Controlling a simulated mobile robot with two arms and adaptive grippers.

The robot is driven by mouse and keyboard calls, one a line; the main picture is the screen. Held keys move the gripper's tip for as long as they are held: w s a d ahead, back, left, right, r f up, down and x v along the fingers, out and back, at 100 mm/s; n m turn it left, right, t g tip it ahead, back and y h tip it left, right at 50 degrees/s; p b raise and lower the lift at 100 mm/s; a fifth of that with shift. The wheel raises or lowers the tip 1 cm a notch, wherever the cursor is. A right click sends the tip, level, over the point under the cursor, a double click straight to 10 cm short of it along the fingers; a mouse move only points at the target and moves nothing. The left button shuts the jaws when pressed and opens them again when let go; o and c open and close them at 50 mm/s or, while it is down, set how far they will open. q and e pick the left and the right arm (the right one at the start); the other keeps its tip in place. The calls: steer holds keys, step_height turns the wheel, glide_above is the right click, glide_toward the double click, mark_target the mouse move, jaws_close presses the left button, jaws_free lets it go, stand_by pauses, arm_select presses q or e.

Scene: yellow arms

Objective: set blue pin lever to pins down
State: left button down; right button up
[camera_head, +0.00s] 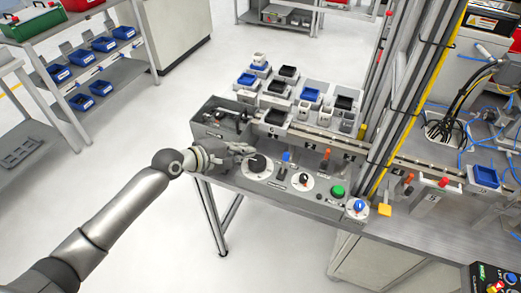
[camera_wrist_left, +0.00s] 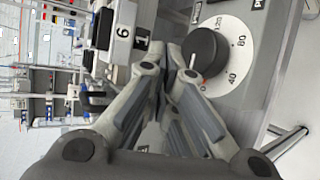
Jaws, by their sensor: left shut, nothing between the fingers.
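The blue pin lever (camera_head: 286,156) appears as a small blue-topped handle standing on the front control panel, just right of the large black dial. Its exact setting is too small to tell. My left gripper (camera_head: 247,150) reaches over the panel's left end, left of the lever and apart from it. It is shut and empty. In the left wrist view its fingers (camera_wrist_left: 183,68) come together beside the black dial knob (camera_wrist_left: 207,52). I cannot make out the lever surely in that view. My right gripper is not in view.
The large dial (camera_head: 257,163) is close beside my left gripper. An orange lever (camera_head: 325,156), a second dial (camera_head: 303,180) and a green button (camera_head: 338,191) stand farther right. Blue and black bins (camera_head: 310,94) sit behind the panel. The floor left of the bench is open.

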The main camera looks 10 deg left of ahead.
arm_select(q)
steer(key=w+d+f+p, duration=0.1)
steer(key=d, duration=0.1)
steer(key=w+d+f+p, duration=0.1)
steer(key=d, duration=0.2)
steer(key=w+d+p, duration=0.1)
steer(key=w+d, duration=0.1)
steer(key=shift+w+d+f+p, duration=0.1)
steer(key=shift+d+f+p, duration=0.15)
steer(key=shift+f+p, duration=0.15)
steer(key=shift+s+d+r+p, duration=0.2)
steer(key=shift+s+p, duration=0.1)
steer(key=shift+s, duration=0.2)
steer(key=shift+d+f, duration=0.1)
steer(key=shift+s, duration=0.1)
steer(key=shift+f+b, duration=0.15)
steer(key=shift+b, duration=0.4)
steer(key=shift+s+t, duration=0.1)
steer(key=shift+t, duration=0.2)
steer(key=shift+b, duration=0.4)
